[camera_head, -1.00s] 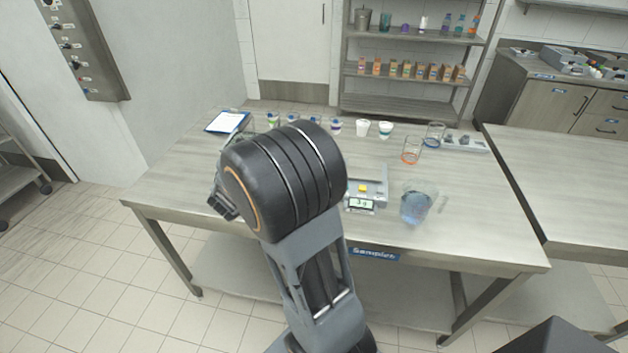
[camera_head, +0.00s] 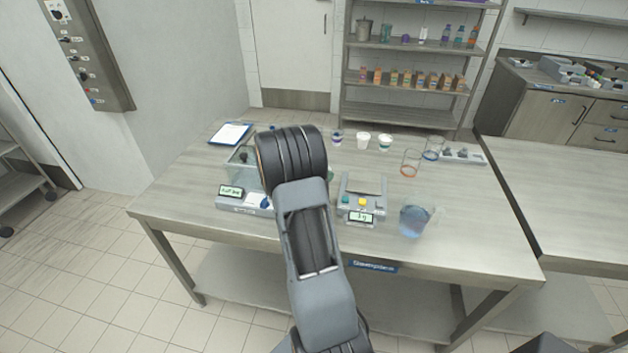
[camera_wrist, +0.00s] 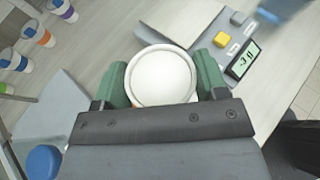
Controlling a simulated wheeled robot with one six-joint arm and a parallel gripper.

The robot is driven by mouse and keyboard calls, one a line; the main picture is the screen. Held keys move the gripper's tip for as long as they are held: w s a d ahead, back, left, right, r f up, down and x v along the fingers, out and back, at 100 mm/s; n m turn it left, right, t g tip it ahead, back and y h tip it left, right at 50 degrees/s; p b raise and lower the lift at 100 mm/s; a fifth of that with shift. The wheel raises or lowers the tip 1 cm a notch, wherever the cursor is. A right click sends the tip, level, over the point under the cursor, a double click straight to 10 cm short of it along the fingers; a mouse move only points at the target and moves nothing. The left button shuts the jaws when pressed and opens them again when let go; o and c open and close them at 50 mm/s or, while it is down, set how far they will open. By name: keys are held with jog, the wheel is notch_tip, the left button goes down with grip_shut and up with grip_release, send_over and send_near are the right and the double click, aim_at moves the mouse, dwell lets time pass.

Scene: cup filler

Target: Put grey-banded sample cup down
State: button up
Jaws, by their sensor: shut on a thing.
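My gripper (camera_wrist: 162,90) shows in the wrist view, with a green finger on each side of a white round sample cup (camera_wrist: 163,76). It is shut on this cup, seen from above with its pale top facing the camera. The cup's band is hidden from this angle. A grey scale (camera_wrist: 190,20) with a lit display lies just beyond the cup; I cannot tell whether the cup touches anything below. The scale (camera_head: 372,187) stands there to the right of my arm.
A glass-walled device (camera_head: 242,202) stands left of my arm. A jug of blue liquid (camera_head: 413,221) stands right of the scale. The right part of the table (camera_head: 480,215) is clear.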

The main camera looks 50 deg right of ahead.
jog(key=w+f, duration=0.1)
jog(key=f, duration=0.1)
jog(key=w+d+f, duration=0.1)
jog(key=w, duration=0.1)
jog(key=w+d+f+p, duration=0.1)
jog(key=f, duration=0.1)
jog(key=shift+w+f, duration=0.2)
jog(key=shift+f, duration=0.15)
notch_tip(320, 180, down, 3)
jog(key=shift+w+r+p, duration=0.1)
jog(key=shift+r+p, duration=0.05)
jog(key=shift+p, duration=0.7)
jog(key=shift+f, duration=0.3)
jog(key=shift+f+b, duration=0.2)
jog(key=shift+b, duration=0.2)
jog(key=o, duration=1)
